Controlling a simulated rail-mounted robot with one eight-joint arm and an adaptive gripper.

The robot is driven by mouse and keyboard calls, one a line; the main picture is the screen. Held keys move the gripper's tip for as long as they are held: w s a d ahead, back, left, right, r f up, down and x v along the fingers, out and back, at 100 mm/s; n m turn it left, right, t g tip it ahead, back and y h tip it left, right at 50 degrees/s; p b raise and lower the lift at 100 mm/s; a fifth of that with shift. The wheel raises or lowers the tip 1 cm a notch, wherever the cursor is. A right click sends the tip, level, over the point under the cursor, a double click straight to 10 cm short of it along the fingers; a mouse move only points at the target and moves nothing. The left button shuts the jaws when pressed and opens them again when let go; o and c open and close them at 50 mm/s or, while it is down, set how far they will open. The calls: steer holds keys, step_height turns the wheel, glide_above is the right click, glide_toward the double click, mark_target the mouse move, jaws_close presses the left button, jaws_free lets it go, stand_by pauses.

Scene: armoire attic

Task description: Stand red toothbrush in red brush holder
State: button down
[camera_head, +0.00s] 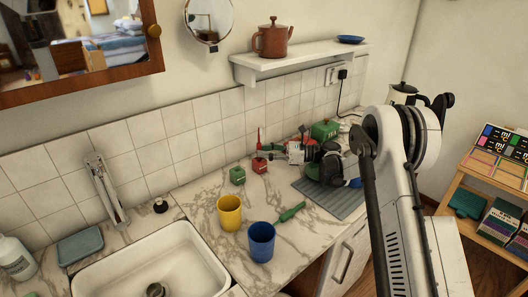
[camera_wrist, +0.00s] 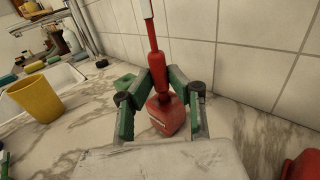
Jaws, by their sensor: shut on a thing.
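The red toothbrush (camera_head: 259,137) stands roughly upright over the red brush holder (camera_head: 259,165) near the tiled wall. In the wrist view, my gripper (camera_wrist: 161,78) has its green fingers on both sides of the lower part of the red toothbrush (camera_wrist: 152,35), shut on it. The red brush holder (camera_wrist: 170,114) is right below, between the fingers, on the marble counter. The brush's lower end meets the holder's top in the picture; how deep it sits inside is hidden. In the head view, my gripper (camera_head: 270,150) reaches in from the right.
A green holder (camera_head: 237,175) stands just left of the red one. A yellow cup (camera_head: 230,213) and a blue cup (camera_head: 261,242) stand nearer the sink (camera_head: 150,262). A green toothbrush (camera_head: 292,212) lies beside a grey mat (camera_head: 345,205). The tiled wall is close behind.

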steer(key=c, duration=1.6)
jaws_free()
steer(key=shift+o, duration=0.2)
steer(key=shift+r, duration=0.1)
step_height(320, 180, up, 10)
